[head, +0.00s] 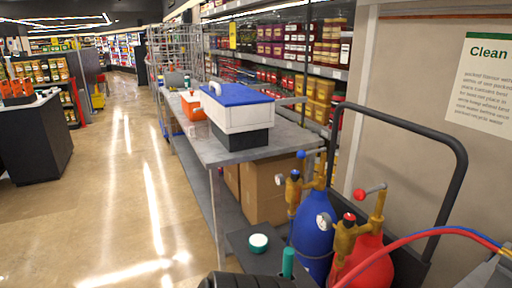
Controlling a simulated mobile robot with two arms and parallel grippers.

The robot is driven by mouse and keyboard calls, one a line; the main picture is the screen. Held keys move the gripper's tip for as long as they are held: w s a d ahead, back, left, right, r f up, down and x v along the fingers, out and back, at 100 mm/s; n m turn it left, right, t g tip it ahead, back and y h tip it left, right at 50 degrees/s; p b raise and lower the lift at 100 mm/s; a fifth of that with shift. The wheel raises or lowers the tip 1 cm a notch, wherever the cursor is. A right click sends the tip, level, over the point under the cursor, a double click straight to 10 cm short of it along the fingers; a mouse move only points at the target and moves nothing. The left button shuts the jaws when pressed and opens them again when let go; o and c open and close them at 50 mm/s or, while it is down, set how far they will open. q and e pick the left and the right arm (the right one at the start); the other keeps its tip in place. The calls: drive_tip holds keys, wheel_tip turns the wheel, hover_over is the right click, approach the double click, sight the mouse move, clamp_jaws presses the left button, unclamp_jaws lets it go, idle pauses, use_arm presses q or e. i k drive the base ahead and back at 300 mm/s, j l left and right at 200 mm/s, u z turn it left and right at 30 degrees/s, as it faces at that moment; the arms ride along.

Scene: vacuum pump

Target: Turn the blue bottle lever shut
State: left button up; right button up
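The blue bottle (312,240) stands upright on a hand cart at the lower right, with a brass valve (294,190) on top. Its lever ends in a blue ball knob (301,155) that points left from a brass stem. The red bottle (360,257) stands close on its right and hides part of it. The red bottle's lever has a red knob (360,195) pointing left. Neither of my grippers is in view.
The cart's black handle (461,160) arches behind the bottles. Red and blue hoses cross at lower right. A grey table (205,150) holds a blue-lidded cooler (238,108). The left floor is open.

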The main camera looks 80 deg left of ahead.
sight(302, 155)
drive_tip(key=u, duration=2.2)
